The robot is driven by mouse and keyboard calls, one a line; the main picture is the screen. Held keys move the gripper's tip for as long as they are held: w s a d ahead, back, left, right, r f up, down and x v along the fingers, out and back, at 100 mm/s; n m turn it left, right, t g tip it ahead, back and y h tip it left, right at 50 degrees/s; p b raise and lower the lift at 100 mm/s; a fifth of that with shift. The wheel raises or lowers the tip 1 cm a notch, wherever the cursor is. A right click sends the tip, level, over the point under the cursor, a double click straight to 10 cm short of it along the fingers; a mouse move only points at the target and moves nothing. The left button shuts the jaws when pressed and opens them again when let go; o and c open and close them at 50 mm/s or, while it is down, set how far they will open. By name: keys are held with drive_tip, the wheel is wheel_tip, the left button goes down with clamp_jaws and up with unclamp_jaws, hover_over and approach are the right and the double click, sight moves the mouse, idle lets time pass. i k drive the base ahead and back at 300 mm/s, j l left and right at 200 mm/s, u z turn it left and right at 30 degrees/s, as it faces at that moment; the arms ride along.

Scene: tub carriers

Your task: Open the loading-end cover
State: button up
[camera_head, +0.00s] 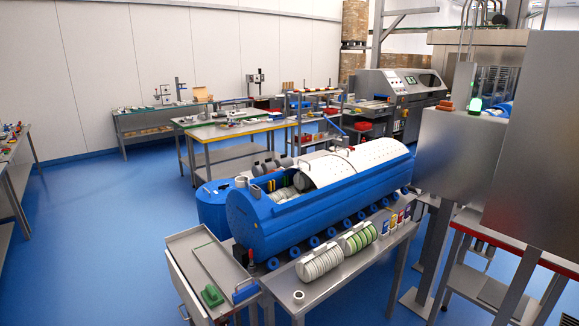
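A long blue tub (320,215) lies on a metal bench in the middle of the view. A white perforated cover (365,160) lies over most of its top, with a thin handle (340,154) on it. The near left part of the tub is uncovered, and pale rolled discs (302,181) show inside. I cannot tell from this view whether a separate loading-end cover is there or which part it is. My gripper is not in view.
The bench (325,291) holds white disc stacks (320,264) and green ones (358,238) in front of the tub. A grey cart (207,262) stands at the near left end. Grey cabinets (462,150) block the right. Blue floor (100,240) is free at left.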

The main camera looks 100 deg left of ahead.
sight(327, 170)
drive_tip(key=i+j+u, duration=0.3)
drive_tip(key=u, duration=0.15)
drive_tip(key=i+j+u, duration=0.1)
drive_tip(key=i+u, duration=1.1)
drive_tip(key=u, duration=0.15)
drive_tip(key=i+l+u, duration=0.4)
drive_tip(key=i+u, duration=0.25)
drive_tip(key=u, duration=0.25)
drive_tip(key=i+u, duration=0.25)
drive_tip(key=u, duration=0.2)
drive_tip(key=i+l+u, duration=0.1)
drive_tip(key=u, duration=0.4)
drive_tip(key=i+l+u, duration=0.25)
drive_tip(key=u, duration=0.25)
drive_tip(key=i+l+u, duration=0.2)
drive_tip(key=u, duration=0.25)
drive_tip(key=i+l+u, duration=0.25)
drive_tip(key=l+u, duration=0.25)
drive_tip(key=i+l+u, duration=0.1)
drive_tip(key=l+u, duration=0.15)
drive_tip(key=l, duration=0.25)
drive_tip(key=i+l+u, duration=0.2)
drive_tip(key=l, duration=0.15)
drive_tip(key=k, duration=0.1)
